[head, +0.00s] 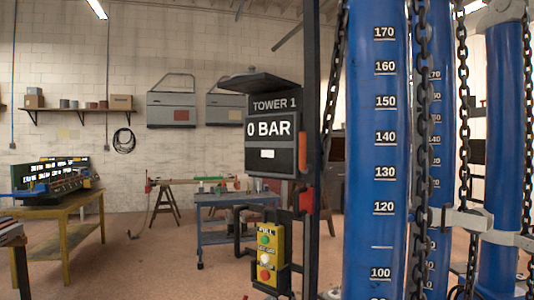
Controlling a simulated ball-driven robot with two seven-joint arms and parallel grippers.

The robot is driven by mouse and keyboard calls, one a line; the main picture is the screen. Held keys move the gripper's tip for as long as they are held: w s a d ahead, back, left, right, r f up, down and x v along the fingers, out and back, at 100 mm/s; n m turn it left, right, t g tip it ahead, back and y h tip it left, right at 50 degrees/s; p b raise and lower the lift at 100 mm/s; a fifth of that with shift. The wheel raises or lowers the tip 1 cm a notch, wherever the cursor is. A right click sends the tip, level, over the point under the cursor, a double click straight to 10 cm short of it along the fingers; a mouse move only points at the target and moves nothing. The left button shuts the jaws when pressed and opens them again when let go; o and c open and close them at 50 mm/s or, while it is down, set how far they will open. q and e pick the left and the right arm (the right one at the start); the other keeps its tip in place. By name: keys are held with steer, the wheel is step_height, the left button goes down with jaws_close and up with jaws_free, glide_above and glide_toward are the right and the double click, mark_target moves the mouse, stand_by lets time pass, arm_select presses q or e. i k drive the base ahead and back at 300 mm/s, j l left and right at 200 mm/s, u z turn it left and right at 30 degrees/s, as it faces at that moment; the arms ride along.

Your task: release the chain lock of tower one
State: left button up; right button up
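Tower one's display box (272,130) reads "TOWER 1" and "0 BAR" and hangs on a dark upright post. To its right stand blue columns (378,150) with a height scale; the front one shows marks from 100 to 170. Dark chains (421,150) hang along the columns. A grey metal bracket (462,219) sits at the right, by the chains. A red part (302,152) is on the side of the display box. Which part is the chain lock, and its state, I cannot tell. Neither of my grippers is in view.
A blue workbench (236,199) and a yellow-framed table (62,215) stand behind, to the left. Open floor (150,265) lies between them and me.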

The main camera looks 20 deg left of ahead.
mark_target(305, 169)
steer(key=u, duration=0.55)
steer(key=i+j+z, duration=0.25)
steer(key=i+j, duration=0.15)
steer(key=j, duration=0.2)
steer(key=i+j+z, duration=0.15)
steer(key=j, duration=0.2)
steer(key=i+j+z, duration=0.15)
steer(key=j, duration=0.2)
steer(key=i+j+z, duration=0.1)
steer(key=j, duration=0.25)
steer(key=i+j+z, duration=0.15)
steer(key=j, duration=0.25)
steer(key=i+j+z, duration=0.15)
steer(key=j, duration=0.25)
steer(key=i+j+z, duration=0.1)
steer(key=j, duration=0.3)
